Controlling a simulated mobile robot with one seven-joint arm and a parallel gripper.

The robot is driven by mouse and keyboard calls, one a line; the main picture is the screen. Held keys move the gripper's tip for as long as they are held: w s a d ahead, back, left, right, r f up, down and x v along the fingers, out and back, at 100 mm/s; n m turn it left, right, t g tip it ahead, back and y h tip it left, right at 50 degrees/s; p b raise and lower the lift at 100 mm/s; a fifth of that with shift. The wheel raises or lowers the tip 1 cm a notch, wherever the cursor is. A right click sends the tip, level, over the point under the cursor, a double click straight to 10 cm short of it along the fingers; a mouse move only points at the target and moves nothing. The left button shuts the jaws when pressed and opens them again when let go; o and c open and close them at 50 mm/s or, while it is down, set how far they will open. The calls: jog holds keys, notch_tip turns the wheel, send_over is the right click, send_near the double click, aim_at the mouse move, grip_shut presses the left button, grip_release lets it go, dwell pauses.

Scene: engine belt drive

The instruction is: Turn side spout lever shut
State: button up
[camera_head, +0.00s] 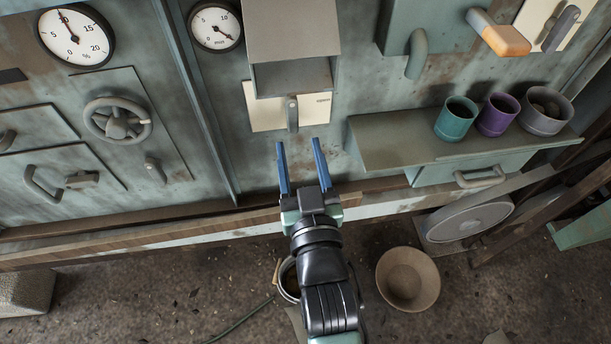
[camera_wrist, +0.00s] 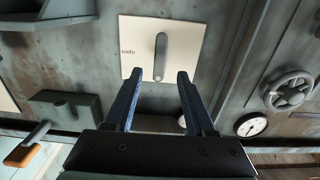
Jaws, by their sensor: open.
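A teal box with a bent spout (camera_head: 417,55) is at the upper right of the head view. A lever with an orange grip (camera_head: 505,40) sticks out beside it; the orange grip also shows in the wrist view (camera_wrist: 20,156). A grey lever (camera_head: 292,113) hangs straight down on a cream plate (camera_head: 264,113) under a grey chute. In the wrist view that lever (camera_wrist: 161,57) lies beyond the fingertips. No label says which lever is the side spout's. My gripper (camera_head: 299,143) is open and empty, below the cream plate in the head view and apart from both levers.
The grey chute (camera_head: 291,28) juts out above the cream plate. A shelf (camera_head: 390,148) with a teal cup (camera_head: 455,120), a purple cup (camera_head: 497,115) and a bowl stands out at right. A handwheel (camera_head: 117,121) is at left. A wooden ledge (camera_head: 130,232) runs below.

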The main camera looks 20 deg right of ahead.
jog(key=v, duration=0.5)
jog(key=shift+s, duration=0.3)
